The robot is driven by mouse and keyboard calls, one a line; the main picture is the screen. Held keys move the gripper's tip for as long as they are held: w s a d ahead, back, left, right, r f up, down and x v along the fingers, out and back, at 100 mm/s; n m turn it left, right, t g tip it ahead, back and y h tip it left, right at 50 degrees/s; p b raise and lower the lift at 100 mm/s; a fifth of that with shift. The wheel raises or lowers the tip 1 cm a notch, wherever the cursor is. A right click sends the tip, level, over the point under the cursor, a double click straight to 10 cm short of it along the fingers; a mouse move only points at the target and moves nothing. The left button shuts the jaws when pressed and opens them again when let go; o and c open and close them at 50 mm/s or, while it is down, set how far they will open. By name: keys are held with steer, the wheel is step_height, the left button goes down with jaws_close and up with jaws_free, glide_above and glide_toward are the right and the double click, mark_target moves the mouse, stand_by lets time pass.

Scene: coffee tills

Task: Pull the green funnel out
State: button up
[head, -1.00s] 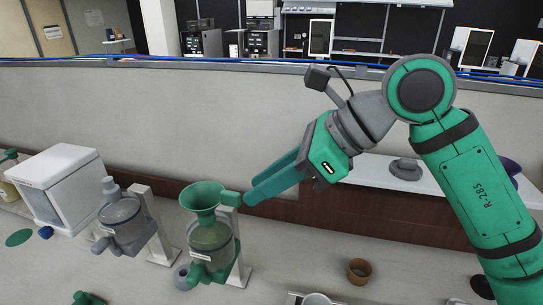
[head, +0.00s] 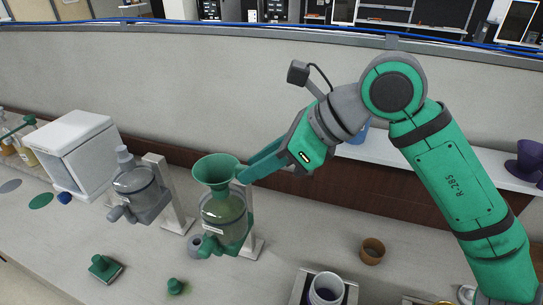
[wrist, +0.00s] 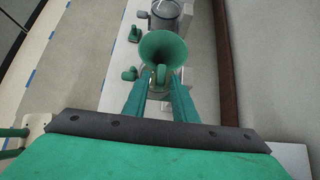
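The green funnel (head: 216,171) sits upright, wide mouth up, in the top of a clear dispenser jar (head: 224,208) with a green tap and base. Its handle tab sticks out to the right, toward my gripper. My gripper (head: 243,174) reaches in from the right, its fingertips at the funnel's rim, hiding the tab in the head view. In the wrist view the funnel (wrist: 163,48) is straight ahead, and the tab (wrist: 160,76) lies between the two parted fingers (wrist: 160,84). The gripper looks open around it; no firm contact shows.
A grey-lidded dispenser (head: 137,188) stands left of the jar, and a white open-fronted box (head: 78,150) beyond it. A brown cup (head: 372,251) and a metal holder with a white cup (head: 326,290) are to the right. A raised ledge and wall run behind.

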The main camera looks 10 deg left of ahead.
steer(key=shift+a+f, duration=0.35)
steer(key=shift+a, duration=0.05)
steer(key=shift+c, duration=0.3)
steer(key=shift+w+d, duration=0.1)
jaws_close()
steer(key=shift+r, duration=0.7)
steer(key=shift+r, duration=3.4)
steer(key=shift+w, duration=0.1)
